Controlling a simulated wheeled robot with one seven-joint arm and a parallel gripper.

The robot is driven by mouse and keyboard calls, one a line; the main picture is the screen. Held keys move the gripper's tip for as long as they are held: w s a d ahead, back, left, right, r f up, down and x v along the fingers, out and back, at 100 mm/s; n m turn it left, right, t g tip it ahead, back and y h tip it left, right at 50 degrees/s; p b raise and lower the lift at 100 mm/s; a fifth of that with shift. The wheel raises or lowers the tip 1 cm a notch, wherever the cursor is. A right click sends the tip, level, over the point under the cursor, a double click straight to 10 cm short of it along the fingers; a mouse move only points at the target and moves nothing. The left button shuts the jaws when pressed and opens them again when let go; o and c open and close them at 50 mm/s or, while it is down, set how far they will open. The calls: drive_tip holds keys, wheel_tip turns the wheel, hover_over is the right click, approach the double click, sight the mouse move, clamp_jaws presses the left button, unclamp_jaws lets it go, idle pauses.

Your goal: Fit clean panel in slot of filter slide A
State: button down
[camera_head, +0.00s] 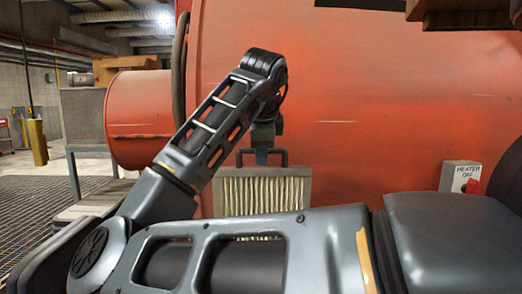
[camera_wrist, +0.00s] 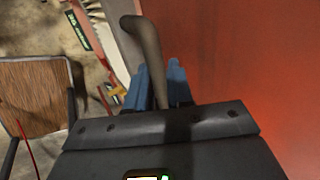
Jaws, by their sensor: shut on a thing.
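A pleated, cream-coloured panel (camera_head: 262,192) in a grey frame hangs upright in front of the red machine wall. Its pleats look clean. My gripper (camera_head: 262,156) is above it, shut on the dark handle on its top edge. In the wrist view the blue fingers of my gripper (camera_wrist: 160,85) stand either side of a grey-brown handle bar (camera_wrist: 149,50). My own arm hides the panel's lower part in the head view. I cannot make out filter slide A or its slot in either view.
A red machine body (camera_head: 400,100) fills the back, with a red cylinder (camera_head: 140,118) to the left. A brown-topped stand (camera_wrist: 35,100) shows left in the wrist view. Open grating floor (camera_head: 30,215) lies left.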

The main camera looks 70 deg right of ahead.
sight(262, 168)
drive_tip(key=shift+r+p, duration=0.1)
drive_tip(key=shift+p, duration=0.2)
drive_tip(key=shift+f+b, duration=2.05)
drive_tip(key=shift+f, duration=0.95)
drive_tip(key=shift+p, duration=0.5)
